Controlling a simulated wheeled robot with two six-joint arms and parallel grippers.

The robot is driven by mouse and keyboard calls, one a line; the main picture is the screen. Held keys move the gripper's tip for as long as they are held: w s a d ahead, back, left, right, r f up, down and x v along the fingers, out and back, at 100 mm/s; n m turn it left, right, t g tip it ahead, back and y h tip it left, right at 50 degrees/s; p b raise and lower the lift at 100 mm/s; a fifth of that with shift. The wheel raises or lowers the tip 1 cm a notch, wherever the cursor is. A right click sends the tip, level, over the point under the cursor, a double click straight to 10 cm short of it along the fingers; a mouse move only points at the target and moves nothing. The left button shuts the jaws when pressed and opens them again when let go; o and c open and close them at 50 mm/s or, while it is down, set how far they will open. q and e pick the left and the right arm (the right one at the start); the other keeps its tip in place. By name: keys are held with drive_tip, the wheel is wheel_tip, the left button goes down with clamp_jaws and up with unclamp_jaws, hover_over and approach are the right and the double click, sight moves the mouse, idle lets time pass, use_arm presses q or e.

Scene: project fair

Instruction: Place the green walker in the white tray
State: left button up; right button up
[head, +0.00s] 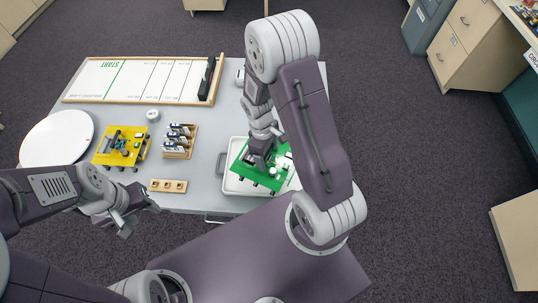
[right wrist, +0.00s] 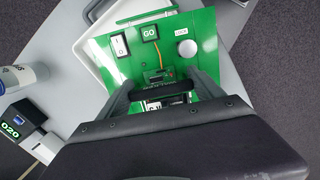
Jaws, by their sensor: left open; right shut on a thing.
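The green walker (head: 247,171) is a flat green board with small dark feet along its edge, over the white tray (head: 233,187). In the right wrist view the walker (right wrist: 208,45) shows a GO button, a switch and a white dome, and lies skewed across the tray's rim (right wrist: 72,32). My right gripper (head: 262,160) is shut on a part in the middle of the walker. It also shows in the right wrist view (right wrist: 160,88). I cannot tell whether the walker touches the tray floor. My left gripper (head: 128,222) is open and empty in front of the table.
A yellow walker (head: 107,155), a wooden rack (head: 178,152) of small modules, a wooden block with holes (head: 168,186), a round white plate (head: 57,138) and a START track board (head: 130,80) are on the grey table (head: 205,140). A printed cylinder (right wrist: 22,76) stands left in the wrist view.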

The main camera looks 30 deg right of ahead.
drive_tip(key=shift+w+d+f, duration=0.9)
drive_tip(key=shift+w+d, duration=0.05)
drive_tip(key=shift+w, duration=0.25)
drive_tip(key=shift+f, duration=2)
drive_tip(key=shift+f, duration=0.1)
drive_tip(key=o, duration=1.5)
drive_tip(key=shift+o, duration=0.2)
drive_tip(key=r, duration=0.8)
drive_tip(key=w+a+r, duration=0.1)
drive_tip(key=r, duration=0.3)
drive_tip(key=shift+r, duration=0.1)
drive_tip(key=s+a+r+m, duration=0.1)
drive_tip(key=s+a+r+m+t, duration=0.1)
drive_tip(key=s+r+m, duration=0.1)
drive_tip(key=shift+s+a+r, duration=0.1)
drive_tip(key=shift+s+r, duration=0.2)
drive_tip(key=s+a+r+m+t+y, duration=0.1)
drive_tip(key=s+a+r+m, duration=0.1)
drive_tip(key=s+m, duration=0.2)
drive_tip(key=shift+s, duration=0.75)
